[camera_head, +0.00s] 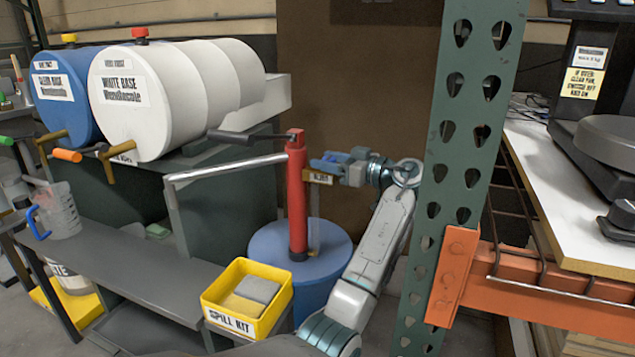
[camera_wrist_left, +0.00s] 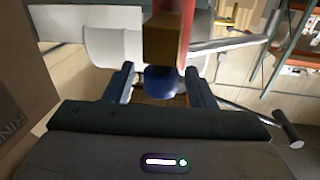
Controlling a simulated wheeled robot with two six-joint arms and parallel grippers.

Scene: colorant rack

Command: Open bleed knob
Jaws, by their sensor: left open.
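The bleed knob is a dark blue round knob (camera_wrist_left: 161,84) below a brass block (camera_wrist_left: 165,40) in the left wrist view. My left gripper (camera_head: 330,165) is at the right side of the column. In the left wrist view its two fingers (camera_wrist_left: 160,76) are open, one on each side of the knob, with visible gaps. The knob is hard to tell apart from the blue fingers in the head view. My right gripper is not in view.
The pump stands on a blue drum (camera_head: 270,245). Its metal pipe (camera_head: 225,170) and dark handle (camera_head: 230,137) reach left. A yellow spill kit bin (camera_head: 222,300) is in front. A green perforated rack post (camera_head: 450,180) stands close right of my arm.

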